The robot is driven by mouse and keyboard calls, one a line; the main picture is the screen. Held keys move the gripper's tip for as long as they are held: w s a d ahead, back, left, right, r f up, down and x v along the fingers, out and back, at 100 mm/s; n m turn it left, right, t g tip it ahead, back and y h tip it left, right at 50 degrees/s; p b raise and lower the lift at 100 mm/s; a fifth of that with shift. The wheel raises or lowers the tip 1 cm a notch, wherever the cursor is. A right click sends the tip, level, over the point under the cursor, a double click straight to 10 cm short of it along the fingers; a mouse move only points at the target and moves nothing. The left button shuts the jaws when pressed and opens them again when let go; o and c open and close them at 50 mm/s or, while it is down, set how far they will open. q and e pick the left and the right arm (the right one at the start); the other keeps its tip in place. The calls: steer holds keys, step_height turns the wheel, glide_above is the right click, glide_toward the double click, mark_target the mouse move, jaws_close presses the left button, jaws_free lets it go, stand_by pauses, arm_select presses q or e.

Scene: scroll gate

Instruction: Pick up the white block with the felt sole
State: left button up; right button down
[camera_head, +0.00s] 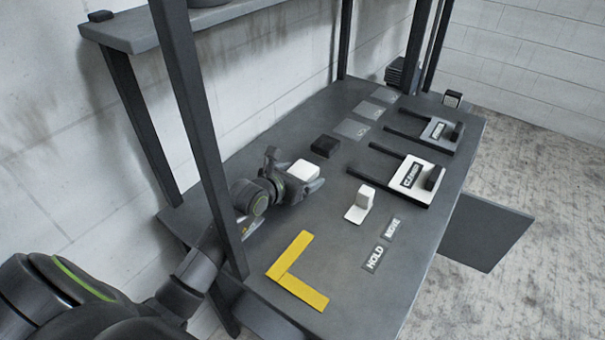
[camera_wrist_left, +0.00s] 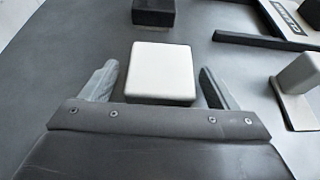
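The white block (camera_head: 304,170) sits on the dark table, with a light, square top; its underside is hidden, so I cannot see a felt sole. My left gripper (camera_head: 296,172) is open around it, with one finger on each side. In the left wrist view the white block (camera_wrist_left: 161,72) lies between the two fingertips of the left gripper (camera_wrist_left: 158,85), with a visible gap on each side. My right gripper is not in view.
A black block (camera_head: 325,146) lies just beyond the white block. A white upright piece on a plate (camera_head: 362,200) stands to the right. A yellow L-shaped marker (camera_head: 298,272) lies nearer. Dark posts (camera_head: 200,130) rise along the table's left side. Sliding frames (camera_head: 415,178) lie farther right.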

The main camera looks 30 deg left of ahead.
arm_select(q)
steer(key=c, duration=1.1)
steer(key=shift+r, duration=0.1)
